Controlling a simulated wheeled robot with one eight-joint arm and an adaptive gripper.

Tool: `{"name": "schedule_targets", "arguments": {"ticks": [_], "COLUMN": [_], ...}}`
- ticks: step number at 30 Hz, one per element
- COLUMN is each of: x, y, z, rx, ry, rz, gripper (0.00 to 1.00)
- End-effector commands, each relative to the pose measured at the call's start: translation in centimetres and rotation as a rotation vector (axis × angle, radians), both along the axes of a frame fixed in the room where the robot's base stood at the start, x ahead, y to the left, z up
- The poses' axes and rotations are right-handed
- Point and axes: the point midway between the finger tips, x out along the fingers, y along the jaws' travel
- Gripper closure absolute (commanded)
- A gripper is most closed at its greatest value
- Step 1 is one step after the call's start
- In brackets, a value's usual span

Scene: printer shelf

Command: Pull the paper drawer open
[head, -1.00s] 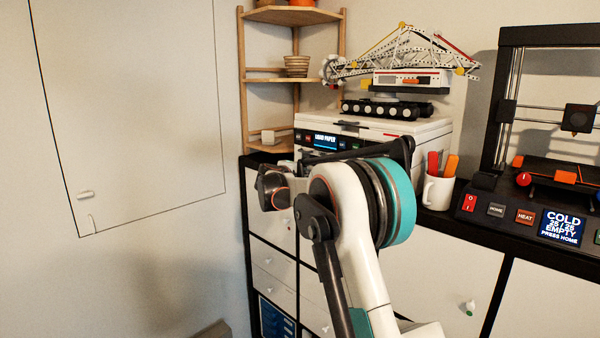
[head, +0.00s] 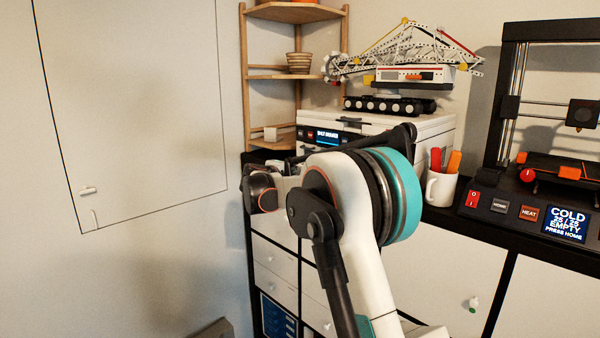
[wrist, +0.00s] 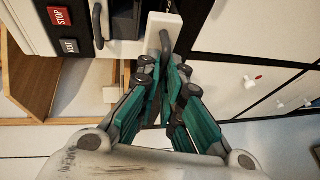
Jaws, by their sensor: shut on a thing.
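The white printer (head: 430,128) stands on the black-framed cabinet, with a lit display (head: 327,136) that seems to read "SHUT DRAWER". In the wrist view, the white paper drawer front (wrist: 158,22) stands out from the printer body (wrist: 28,22), with a dark gap between them, so the drawer is partly open. Its grey handle (wrist: 166,42) is on that front. My gripper (wrist: 161,72), with teal fingers, is shut on the handle. In the head view my arm hides the drawer and most of the gripper.
A model crane (head: 405,75) sits on the printer. A white mug (head: 440,188) with red and orange items and a 3D printer (head: 510,105) stand to the right. A wooden corner shelf (head: 292,78) is close behind left.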

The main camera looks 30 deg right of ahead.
Motion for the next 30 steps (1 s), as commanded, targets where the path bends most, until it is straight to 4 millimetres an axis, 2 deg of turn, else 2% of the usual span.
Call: {"name": "schedule_targets", "arguments": {"ticks": [1,9,15,21,30], "x": [-0.5,-3.5,-5.4,-6.5,-7.1], "y": [1.7,9.9,14.7,17.9,19.4], "z": [-0.3,-0.3,-0.2,-0.2,-0.1], "rx": [0.000,0.001,0.002,0.002,0.002], "ry": [0.001,0.001,0.001,0.000,0.001], "rz": [0.004,0.005,0.002,0.001,-0.001], "gripper": [1.00,1.00,1.00,1.00,1.00]}}
